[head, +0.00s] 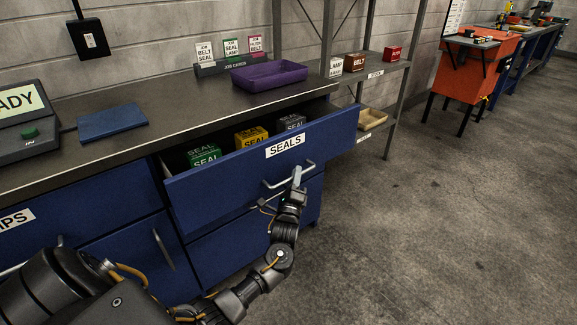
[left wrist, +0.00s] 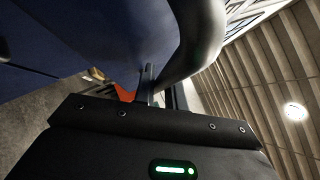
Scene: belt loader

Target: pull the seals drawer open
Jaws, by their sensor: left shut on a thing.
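The blue seals drawer (head: 235,178) is pulled partly out of the bench, with a white "SEALS" label on its front. Inside it lie a green box (head: 204,156), a yellow box (head: 251,137) and a dark grey box (head: 291,123). My left gripper (head: 297,177) is shut on the drawer's metal handle (head: 277,184). In the left wrist view the handle (left wrist: 198,40) passes close in front of the gripper, beside the blue drawer front (left wrist: 100,35). My right gripper is in neither view.
The worktop (head: 185,112) above holds a purple tray (head: 268,80), a blue mat (head: 112,121) and a card stand (head: 232,64). A metal shelf (head: 375,73) with small boxes stands to the right of the bench. The floor (head: 420,220) at the right is clear.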

